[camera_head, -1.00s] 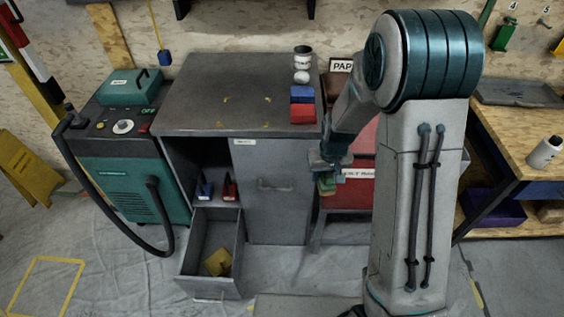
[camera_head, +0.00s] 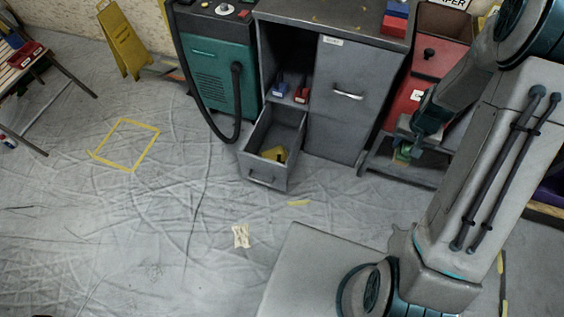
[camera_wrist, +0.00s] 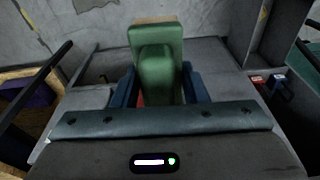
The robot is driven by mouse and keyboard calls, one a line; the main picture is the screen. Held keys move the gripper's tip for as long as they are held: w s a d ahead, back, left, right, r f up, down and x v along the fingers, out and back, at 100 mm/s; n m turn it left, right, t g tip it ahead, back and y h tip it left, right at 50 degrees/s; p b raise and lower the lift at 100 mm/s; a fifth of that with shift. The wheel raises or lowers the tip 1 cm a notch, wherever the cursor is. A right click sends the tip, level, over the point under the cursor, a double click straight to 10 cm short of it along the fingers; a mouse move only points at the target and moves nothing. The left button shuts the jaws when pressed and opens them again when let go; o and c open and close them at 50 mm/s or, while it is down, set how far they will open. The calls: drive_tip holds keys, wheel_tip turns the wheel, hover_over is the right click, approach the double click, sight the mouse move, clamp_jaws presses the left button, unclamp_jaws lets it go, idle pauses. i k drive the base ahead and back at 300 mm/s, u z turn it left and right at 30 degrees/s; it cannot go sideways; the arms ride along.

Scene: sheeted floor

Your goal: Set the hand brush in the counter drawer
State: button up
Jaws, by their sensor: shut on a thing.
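The hand brush is green with a tan strip at its far end, and fills the upper middle of the wrist view (camera_wrist: 158,55). My gripper (camera_wrist: 158,90) is shut on it, a dark blue finger on each side. In the head view my gripper (camera_head: 408,138) is at the right, in front of the red cabinet, with a little of the green brush (camera_head: 402,155) showing below it. The counter drawer (camera_head: 262,172) stands pulled open at the bottom left of the grey counter, left of my gripper. A yellow thing (camera_head: 275,154) lies inside it.
An open shelf above the drawer holds a blue item (camera_head: 280,88) and a red item (camera_head: 302,95). A closed grey door (camera_head: 340,110) is right of the drawer. A teal machine (camera_head: 220,70) with a hose stands left. The floor in front (camera_head: 190,210) is largely clear.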

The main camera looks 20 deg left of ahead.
sight(280, 139)
drive_tip(key=u, duration=0.4)
drive_tip(key=i, duration=0.65)
drive_tip(key=u, duration=0.8)
drive_tip(key=i, duration=0.55)
drive_tip(key=u, duration=0.05)
